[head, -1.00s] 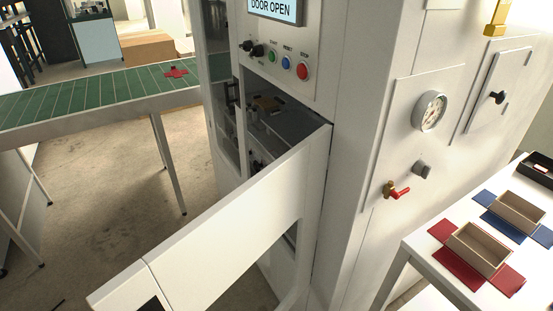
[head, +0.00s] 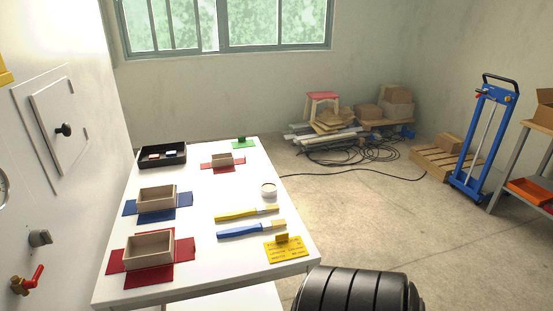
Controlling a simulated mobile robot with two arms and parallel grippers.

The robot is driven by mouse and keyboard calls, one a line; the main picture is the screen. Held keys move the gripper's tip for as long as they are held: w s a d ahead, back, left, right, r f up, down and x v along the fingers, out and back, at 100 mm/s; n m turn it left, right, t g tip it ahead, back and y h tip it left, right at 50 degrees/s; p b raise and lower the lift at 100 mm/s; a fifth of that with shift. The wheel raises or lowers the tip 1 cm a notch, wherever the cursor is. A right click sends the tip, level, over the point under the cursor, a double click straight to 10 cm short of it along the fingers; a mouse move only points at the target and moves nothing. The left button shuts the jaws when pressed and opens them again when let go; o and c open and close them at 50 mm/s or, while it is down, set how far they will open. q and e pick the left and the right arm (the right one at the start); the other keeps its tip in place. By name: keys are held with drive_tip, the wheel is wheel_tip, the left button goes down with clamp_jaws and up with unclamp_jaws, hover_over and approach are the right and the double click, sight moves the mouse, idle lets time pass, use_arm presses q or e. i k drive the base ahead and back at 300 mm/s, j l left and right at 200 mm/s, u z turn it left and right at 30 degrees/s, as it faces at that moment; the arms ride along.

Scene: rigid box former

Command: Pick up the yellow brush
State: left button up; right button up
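The yellow brush (head: 233,215) lies flat on the white table (head: 200,262), its bristle end pointing right. A blue brush (head: 240,231) lies just in front of it, roughly parallel, with a small gap between them. A small round pot (head: 268,190) stands behind the bristle end of the yellow brush. Nothing covers the yellow brush. Neither of my grippers is in view.
Boxes on red (head: 150,246) and blue (head: 157,199) flat pieces line the table's left side. A black tray (head: 163,156) sits at the back left. A yellow sign (head: 284,249) stands at the front right corner. Open floor lies right of the table; a blue trolley (head: 484,140) stands beyond.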

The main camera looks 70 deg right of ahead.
sight(260, 210)
drive_tip(key=z, duration=0.4)
drive_tip(key=k+l+z, duration=0.1)
drive_tip(key=z, duration=0.35)
drive_tip(key=l+z, duration=0.15)
drive_tip(key=z, duration=0.25)
drive_tip(key=l+z, duration=0.1)
drive_tip(key=z, duration=0.35)
drive_tip(key=l, duration=0.35)
